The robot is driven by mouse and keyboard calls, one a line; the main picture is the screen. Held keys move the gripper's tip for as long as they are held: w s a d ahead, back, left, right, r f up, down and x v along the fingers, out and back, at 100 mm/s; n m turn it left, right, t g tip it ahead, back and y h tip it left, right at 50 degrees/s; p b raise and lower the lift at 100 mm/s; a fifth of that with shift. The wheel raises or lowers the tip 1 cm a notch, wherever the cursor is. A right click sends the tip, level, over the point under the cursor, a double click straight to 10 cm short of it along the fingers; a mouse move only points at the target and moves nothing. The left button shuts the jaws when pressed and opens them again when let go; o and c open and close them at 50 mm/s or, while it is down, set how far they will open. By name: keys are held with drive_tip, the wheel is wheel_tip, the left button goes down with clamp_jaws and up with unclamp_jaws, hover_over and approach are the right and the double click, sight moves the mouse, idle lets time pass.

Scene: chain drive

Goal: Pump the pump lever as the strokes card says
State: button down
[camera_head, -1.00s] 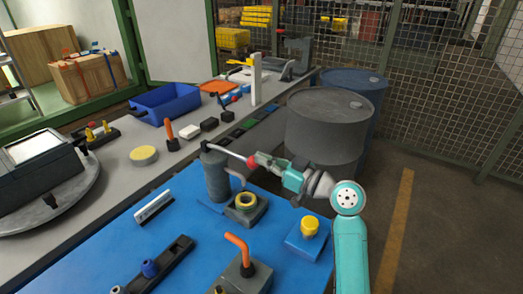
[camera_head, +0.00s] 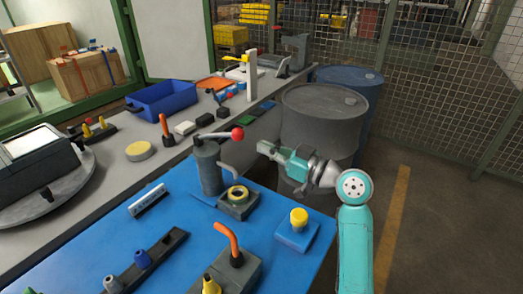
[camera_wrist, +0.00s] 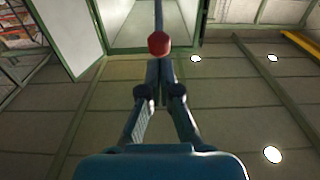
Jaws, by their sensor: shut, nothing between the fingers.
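The pump (camera_head: 208,170) is a dark grey upright cylinder with a curved spout on the blue table. Its lever (camera_head: 216,135) is a pale rod rising slightly to the right, ending in a red knob (camera_head: 238,133). My gripper (camera_head: 262,147) is to the right of the knob and slightly lower in the picture, apart from it. In the wrist view the fingers (camera_wrist: 160,66) are together and empty, with the red knob (camera_wrist: 159,43) just beyond their tips. A small white standing plate (camera_head: 148,200) is left of the pump; its print is unreadable, so I cannot tell if it is the strokes card.
A dark block with a yellow ring (camera_head: 238,195) stands by the pump. A yellow knob on a blue base (camera_head: 296,232) and an orange lever (camera_head: 228,238) stand nearer. Grey (camera_head: 318,125) and blue drums are behind my arm. A grey bench (camera_head: 110,172) runs along the left.

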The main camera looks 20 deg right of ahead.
drive_tip(key=v, duration=0.7)
drive_tip(key=shift+s+f, duration=0.2)
drive_tip(key=shift+s, duration=0.05)
drive_tip(key=shift+d, duration=0.2)
idle(0.4)
